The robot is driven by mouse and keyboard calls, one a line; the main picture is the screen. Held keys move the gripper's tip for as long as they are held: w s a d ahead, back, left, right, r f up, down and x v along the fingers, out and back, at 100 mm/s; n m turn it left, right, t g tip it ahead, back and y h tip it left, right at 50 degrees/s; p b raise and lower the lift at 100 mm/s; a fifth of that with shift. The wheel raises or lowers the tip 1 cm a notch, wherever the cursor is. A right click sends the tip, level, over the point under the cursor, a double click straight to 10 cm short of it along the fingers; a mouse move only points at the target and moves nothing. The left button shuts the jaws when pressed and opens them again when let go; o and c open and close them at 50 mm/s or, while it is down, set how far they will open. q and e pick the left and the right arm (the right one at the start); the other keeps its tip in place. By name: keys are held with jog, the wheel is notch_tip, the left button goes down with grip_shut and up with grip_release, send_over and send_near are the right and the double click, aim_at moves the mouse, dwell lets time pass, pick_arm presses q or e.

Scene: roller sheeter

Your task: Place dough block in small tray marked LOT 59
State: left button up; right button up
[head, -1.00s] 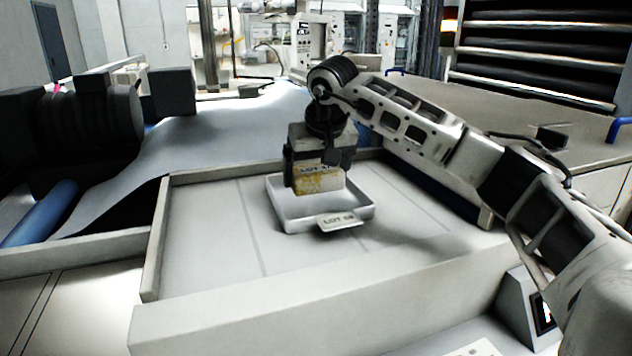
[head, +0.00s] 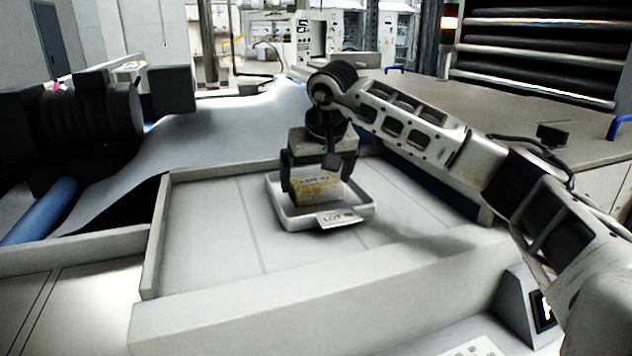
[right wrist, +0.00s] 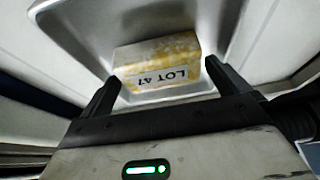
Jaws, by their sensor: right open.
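The dough block (head: 318,191), pale yellow with a label, sits inside the small white tray (head: 285,213). In the right wrist view the block (right wrist: 160,62) reads LOT 47 and rests on the tray floor (right wrist: 95,25). The tray's front tag (head: 341,219) begins with LOT; its number is too blurred to read. My right gripper (head: 316,182) is just above and around the block. Its fingers are open, one on each side of the block, as the right wrist view also shows (right wrist: 162,76). My left gripper is not in view.
The tray stands in a wide, shallow walled bay (head: 210,240) with free floor around it. Its raised front wall (head: 300,290) is nearest me. A grey sheet (head: 220,130) and dark rollers (head: 90,125) lie at the left. A broad worktop (head: 480,105) extends at the right.

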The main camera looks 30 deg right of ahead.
jog(key=v, duration=1)
jog(key=shift+s+r, duration=0.15)
jog(key=shift+r, duration=0.1)
jog(key=shift+f, duration=0.1)
